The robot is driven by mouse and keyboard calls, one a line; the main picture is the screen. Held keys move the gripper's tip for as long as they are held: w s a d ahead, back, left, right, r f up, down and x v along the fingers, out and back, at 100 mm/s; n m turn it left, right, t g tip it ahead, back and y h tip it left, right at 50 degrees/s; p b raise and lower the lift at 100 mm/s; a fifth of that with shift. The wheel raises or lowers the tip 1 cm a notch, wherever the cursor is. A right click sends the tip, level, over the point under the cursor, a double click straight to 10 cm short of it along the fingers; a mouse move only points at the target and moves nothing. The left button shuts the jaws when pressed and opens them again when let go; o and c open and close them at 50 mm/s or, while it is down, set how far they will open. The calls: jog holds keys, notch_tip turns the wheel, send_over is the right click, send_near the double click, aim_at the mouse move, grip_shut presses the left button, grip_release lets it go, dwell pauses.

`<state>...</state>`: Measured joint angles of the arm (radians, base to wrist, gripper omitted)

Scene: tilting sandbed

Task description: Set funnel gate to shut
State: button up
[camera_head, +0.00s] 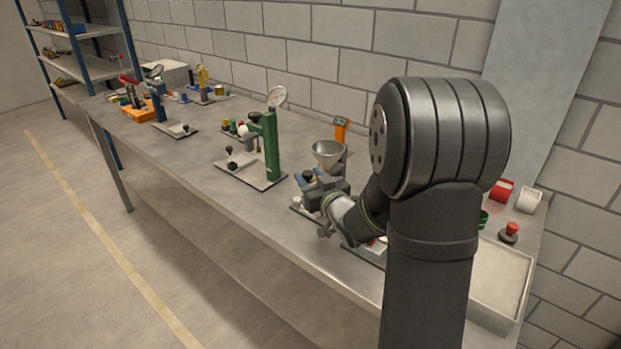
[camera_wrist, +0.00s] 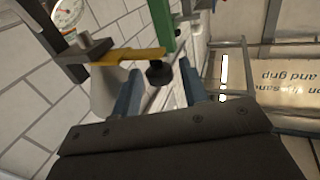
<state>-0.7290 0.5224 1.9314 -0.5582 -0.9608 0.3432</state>
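The metal funnel (camera_head: 327,150) stands on the bench beside an orange-topped post (camera_head: 341,128). In the wrist view, a yellow bar (camera_wrist: 128,55) with a black knob (camera_wrist: 158,75) shows just past my fingertips; it looks like the gate slide. A pale cone (camera_wrist: 104,92) under the bar looks like the funnel. My gripper (camera_wrist: 160,68) is open, with its two blue fingers apart and the knob in line with the gap between them. Contact with the knob cannot be told. In the head view, my gripper (camera_head: 318,183) is in front of the funnel stand and hides its lower part.
A green press (camera_head: 271,145) on a base plate stands left of the funnel. A sand tray (camera_head: 500,280), a red-topped button (camera_head: 509,231) and a red container (camera_head: 502,189) are at the right. The wall runs close behind the bench. The bench's front edge is mostly clear.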

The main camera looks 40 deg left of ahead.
grip_shut()
jog(key=shift+w, duration=1.4)
jog(key=shift+o, duration=1.1)
grip_release()
